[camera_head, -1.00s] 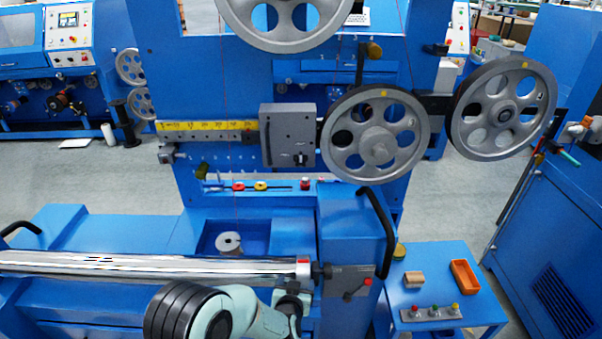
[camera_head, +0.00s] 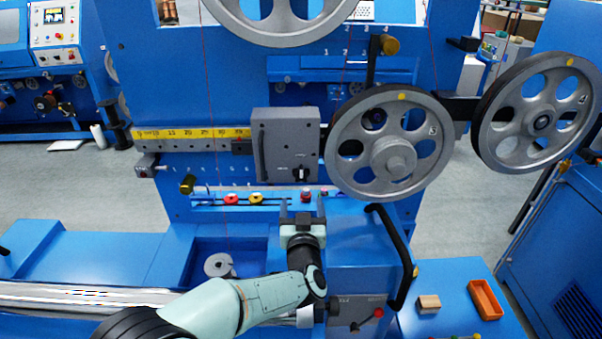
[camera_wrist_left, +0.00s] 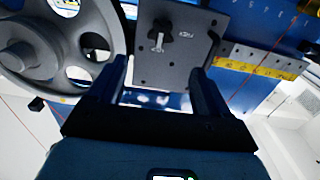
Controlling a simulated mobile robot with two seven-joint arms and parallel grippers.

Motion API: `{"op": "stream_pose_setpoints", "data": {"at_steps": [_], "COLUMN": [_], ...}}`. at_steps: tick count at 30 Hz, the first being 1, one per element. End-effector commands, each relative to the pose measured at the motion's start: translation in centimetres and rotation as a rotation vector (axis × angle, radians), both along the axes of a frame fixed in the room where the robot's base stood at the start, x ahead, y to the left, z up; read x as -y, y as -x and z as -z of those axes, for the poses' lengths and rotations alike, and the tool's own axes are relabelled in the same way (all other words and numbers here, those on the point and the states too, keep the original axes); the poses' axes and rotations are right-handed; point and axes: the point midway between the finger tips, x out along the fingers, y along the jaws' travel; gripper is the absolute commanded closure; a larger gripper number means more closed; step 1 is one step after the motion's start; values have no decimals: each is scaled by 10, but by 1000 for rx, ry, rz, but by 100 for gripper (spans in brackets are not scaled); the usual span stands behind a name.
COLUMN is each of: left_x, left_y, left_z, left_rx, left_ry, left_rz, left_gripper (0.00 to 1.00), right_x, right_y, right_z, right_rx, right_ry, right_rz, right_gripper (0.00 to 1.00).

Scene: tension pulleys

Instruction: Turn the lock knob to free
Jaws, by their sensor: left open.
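The lock knob (camera_head: 300,174) is small and black with a pale pointer mark, low on the front of the grey carriage block (camera_head: 272,135). In the left wrist view the knob (camera_wrist_left: 160,35) shows upside down with its pale mark toward the lower label; I cannot surely read the labels. My left gripper (camera_head: 302,208) is open and empty, below the knob and apart from it. In the left wrist view its two fingers (camera_wrist_left: 159,76) stand below the knob, which lies between their lines. My right gripper is not in view.
A spoked pulley (camera_head: 388,145) is close on the block's right; another (camera_head: 538,115) stands farther right. A yellow scale (camera_head: 190,133) runs left of the block. A black curved handle (camera_head: 397,250) stands right of my arm. Red and yellow knobs (camera_head: 256,199) line the shelf below.

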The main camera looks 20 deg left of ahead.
Motion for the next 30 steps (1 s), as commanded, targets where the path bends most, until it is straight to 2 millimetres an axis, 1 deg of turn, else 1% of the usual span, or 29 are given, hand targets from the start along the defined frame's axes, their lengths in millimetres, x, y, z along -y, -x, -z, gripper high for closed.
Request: {"op": "stream_pose_setpoints", "data": {"at_steps": [5,12,18,24,30], "left_x": [-10,-23,-32,-35,-35], "left_y": [-30,-78,-107,-120,-122], "left_z": [0,0,0,1,1], "left_rx": [-1,-1,-1,-2,-2], "left_ry": [-5,-4,-4,-1,-1], "left_rz": [-4,-2,-2,0,1], "left_gripper": [22,22,22,22,22], "right_x": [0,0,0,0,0], "right_y": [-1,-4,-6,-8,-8], "right_z": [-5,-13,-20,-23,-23], "right_rx": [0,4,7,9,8], "right_ry": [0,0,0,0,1], "right_rz": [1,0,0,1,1], "right_gripper": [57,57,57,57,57]}}
